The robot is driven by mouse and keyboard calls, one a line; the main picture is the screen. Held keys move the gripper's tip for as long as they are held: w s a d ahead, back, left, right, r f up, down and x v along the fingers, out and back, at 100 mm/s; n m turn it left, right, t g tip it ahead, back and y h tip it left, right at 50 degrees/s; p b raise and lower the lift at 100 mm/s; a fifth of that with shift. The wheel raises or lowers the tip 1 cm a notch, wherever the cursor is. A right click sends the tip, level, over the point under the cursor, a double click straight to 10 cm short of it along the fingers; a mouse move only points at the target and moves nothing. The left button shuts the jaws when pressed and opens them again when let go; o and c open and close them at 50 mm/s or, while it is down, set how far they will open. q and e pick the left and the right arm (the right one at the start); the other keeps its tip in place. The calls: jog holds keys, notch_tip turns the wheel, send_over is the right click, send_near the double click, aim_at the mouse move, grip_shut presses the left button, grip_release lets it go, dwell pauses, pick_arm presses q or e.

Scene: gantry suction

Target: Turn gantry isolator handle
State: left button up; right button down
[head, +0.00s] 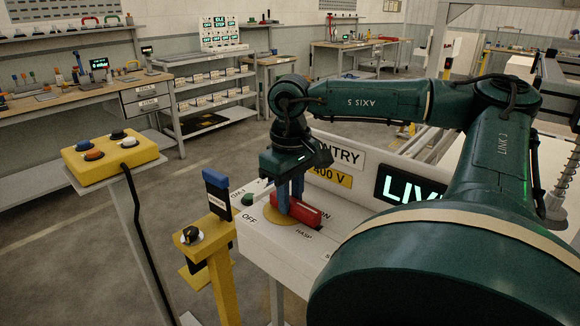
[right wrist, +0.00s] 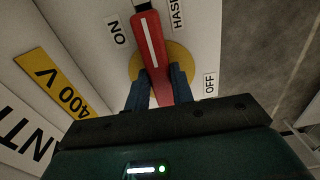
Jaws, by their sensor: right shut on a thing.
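The isolator handle (head: 309,213) is a red bar lying over a round yellow disc (head: 281,215) on top of the white isolator box (head: 262,254). My right gripper (head: 290,206) reaches down with blue fingers around the handle. In the right wrist view the gripper (right wrist: 160,76) has one finger on each side of the red handle (right wrist: 150,47), which has a white stripe. The handle's far end lies between the ON label (right wrist: 118,33) and the HASP label (right wrist: 178,14); the OFF label (right wrist: 210,84) is off to one side. My left gripper is not in view.
A green LIVE display (head: 408,188) and a yellow 400 V sign (head: 331,175) stand behind the box. A yellow post with a black knob (head: 191,235) and a yellow button box (head: 110,155) stand to the left. Workbenches line the back; the floor between is open.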

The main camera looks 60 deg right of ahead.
aim_at(291, 199)
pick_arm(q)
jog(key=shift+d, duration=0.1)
pick_arm(e)
jog(key=shift+w+d+r+n, duration=0.1)
jog(key=shift+r+n, duration=0.05)
jog(key=shift+n, duration=0.15)
jog(key=c, duration=1.2)
grip_release()
pick_arm(q)
jog(key=p, duration=0.1)
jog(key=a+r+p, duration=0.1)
jog(key=p, duration=0.1)
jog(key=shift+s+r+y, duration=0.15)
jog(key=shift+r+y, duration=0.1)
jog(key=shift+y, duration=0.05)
pick_arm(e)
notch_tip(291, 199, up, 13)
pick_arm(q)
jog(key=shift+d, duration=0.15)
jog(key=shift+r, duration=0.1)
